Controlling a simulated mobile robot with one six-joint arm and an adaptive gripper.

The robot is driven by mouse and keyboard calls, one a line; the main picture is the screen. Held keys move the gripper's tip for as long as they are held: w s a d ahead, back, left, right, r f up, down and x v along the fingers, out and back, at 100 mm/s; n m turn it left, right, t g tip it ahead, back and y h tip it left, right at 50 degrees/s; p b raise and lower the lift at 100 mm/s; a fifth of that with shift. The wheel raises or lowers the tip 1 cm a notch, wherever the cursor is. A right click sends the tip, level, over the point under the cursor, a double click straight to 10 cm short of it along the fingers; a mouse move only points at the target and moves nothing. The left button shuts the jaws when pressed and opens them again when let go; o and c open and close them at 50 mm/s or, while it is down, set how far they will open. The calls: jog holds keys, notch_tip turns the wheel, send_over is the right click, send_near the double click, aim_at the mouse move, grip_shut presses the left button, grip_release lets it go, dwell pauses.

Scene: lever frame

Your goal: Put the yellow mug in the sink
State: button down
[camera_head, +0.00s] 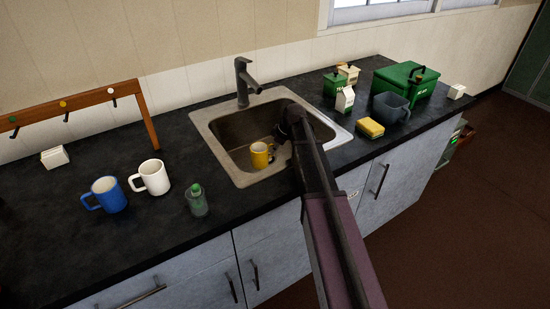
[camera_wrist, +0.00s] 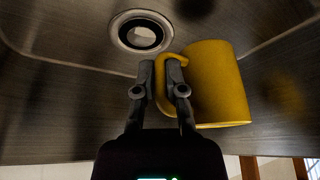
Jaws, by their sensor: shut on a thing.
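The yellow mug (camera_head: 259,158) is inside the sink basin, low down and close to its front wall. In the wrist view the mug (camera_wrist: 217,85) is to the right of my gripper (camera_wrist: 161,78), whose two fingers are closed around its handle. The sink (camera_head: 204,126) is a metal basin with a pale rim set into the counter. Its round drain (camera_wrist: 141,34) shows beyond the fingertips in the wrist view. I cannot tell whether the mug touches the basin floor. In the head view my arm hides most of the gripper.
A faucet (camera_head: 243,80) stands behind the sink. A white mug (camera_head: 153,177), a blue mug (camera_head: 110,196) and a green-capped bottle (camera_head: 196,200) are to the left. A yellow sponge (camera_head: 370,128), a grey jug (camera_head: 389,108) and a green box (camera_head: 405,80) are to the right.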

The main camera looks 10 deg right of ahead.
jog(key=shift+f+b, duration=1.9)
jog(key=shift+f, duration=0.1)
jog(key=c, duration=0.7)
grip_release()
jog(key=p+v, duration=0.2)
jog(key=v, duration=0.1)
jog(key=shift+a+p, duration=0.15)
jog(key=shift+p, duration=0.15)
jog(key=p+v, duration=0.8)
jog(key=v, duration=0.1)
